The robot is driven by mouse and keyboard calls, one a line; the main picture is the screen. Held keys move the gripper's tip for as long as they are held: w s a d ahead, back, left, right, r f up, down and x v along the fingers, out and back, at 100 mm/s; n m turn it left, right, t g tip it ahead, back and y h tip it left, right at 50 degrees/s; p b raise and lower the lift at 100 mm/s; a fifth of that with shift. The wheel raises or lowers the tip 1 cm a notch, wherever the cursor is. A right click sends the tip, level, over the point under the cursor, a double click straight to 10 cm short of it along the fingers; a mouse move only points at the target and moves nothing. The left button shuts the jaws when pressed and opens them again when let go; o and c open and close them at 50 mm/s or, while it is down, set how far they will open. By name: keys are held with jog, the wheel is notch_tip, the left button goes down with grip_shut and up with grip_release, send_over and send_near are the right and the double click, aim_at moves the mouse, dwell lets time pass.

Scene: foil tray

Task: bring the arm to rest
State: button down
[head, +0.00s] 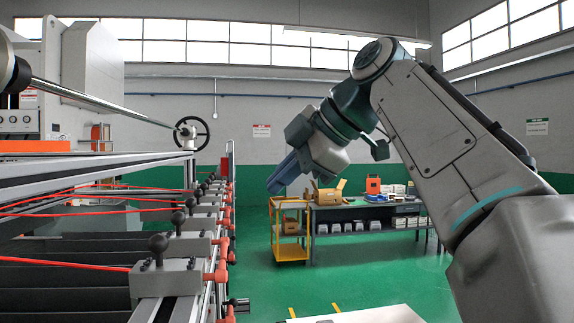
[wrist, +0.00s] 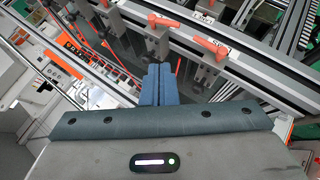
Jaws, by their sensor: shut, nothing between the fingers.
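My arm rises from the right side of the head view, bends at a high elbow and reaches down toward the middle. My gripper (head: 274,186) hangs in the air at its end, with blue fingers pointing down and left. In the wrist view, the two blue fingers of my gripper (wrist: 161,84) lie side by side, touching, with nothing between them. No foil tray can be made out in either view.
A long machine with rails, black knobs and red handles (head: 165,270) fills the left. A yellow cart (head: 291,250) and a workbench (head: 350,212) with boxes stand behind my gripper. Green floor (head: 345,270) between is clear. A pale surface (head: 385,315) shows at the bottom.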

jog(key=shift+d+r, duration=0.35)
jog(key=shift+r, duration=0.15)
jog(key=shift+f, duration=0.1)
